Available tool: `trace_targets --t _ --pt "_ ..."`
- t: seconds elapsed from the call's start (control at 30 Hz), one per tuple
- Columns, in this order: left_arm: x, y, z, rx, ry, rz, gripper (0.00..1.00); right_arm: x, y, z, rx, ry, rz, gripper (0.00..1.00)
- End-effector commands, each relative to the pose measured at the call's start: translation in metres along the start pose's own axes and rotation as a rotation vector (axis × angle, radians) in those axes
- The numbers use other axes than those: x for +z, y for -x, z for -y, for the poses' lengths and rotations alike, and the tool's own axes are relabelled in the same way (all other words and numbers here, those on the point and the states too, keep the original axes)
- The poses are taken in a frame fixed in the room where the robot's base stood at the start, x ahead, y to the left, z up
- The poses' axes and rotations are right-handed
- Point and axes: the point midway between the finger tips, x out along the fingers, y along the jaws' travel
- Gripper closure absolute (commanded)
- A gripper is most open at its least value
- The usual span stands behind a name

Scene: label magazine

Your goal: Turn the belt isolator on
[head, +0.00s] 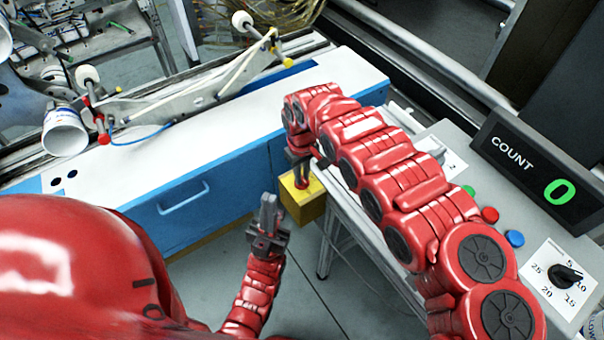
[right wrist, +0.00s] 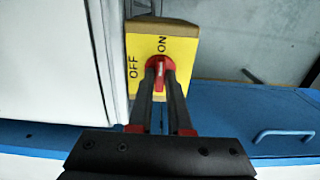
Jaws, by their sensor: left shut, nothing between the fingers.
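The belt isolator (right wrist: 185,48) is a yellow box with a red rotary handle (right wrist: 160,75); the words OFF and ON are printed on its face. In the right wrist view the handle lies upright in the picture, in line with ON. In the head view the yellow box (head: 301,203) hangs at the end of the grey bench. My right gripper (right wrist: 160,72) has its fingertips closely either side of the handle and looks shut on it. My left gripper (head: 268,208) is shut and empty, left of the box and apart from it.
A blue cabinet (head: 228,190) with a white top stands behind and left. On the right bench are a COUNT display (head: 535,172) reading 0, green, red and blue buttons (head: 490,215), and a numbered dial (head: 565,275). Open floor lies below the grippers.

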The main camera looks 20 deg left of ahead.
Motion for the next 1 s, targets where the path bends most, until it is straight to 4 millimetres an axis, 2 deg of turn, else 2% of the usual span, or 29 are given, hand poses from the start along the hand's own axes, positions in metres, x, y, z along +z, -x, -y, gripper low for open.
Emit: trace_targets --t 0.03,0.13,0.43,0.57,0.67,1.0 --pt "0.000 0.000 0.000 0.000 0.000 0.000 1.00 0.000 0.000 0.000 0.000 0.000 0.000 0.72" --pt "0.000 0.000 0.000 0.000 0.000 0.000 1.00 0.000 0.000 0.000 0.000 0.000 0.000 0.55" --pt "0.000 0.000 0.000 0.000 0.000 0.000 1.00 0.000 0.001 0.000 0.000 0.001 0.000 0.55" --pt "0.000 0.002 0.000 0.000 0.000 0.000 1.00 -0.001 0.010 -0.001 0.002 0.001 -0.002 0.55" --pt "0.001 0.004 0.000 0.000 0.000 0.000 1.00 0.000 0.025 -0.002 0.003 0.000 -0.001 0.55" --pt "0.003 0.020 -0.001 0.000 0.000 0.000 1.00 -0.002 0.113 -0.002 0.004 0.002 -0.009 0.55"
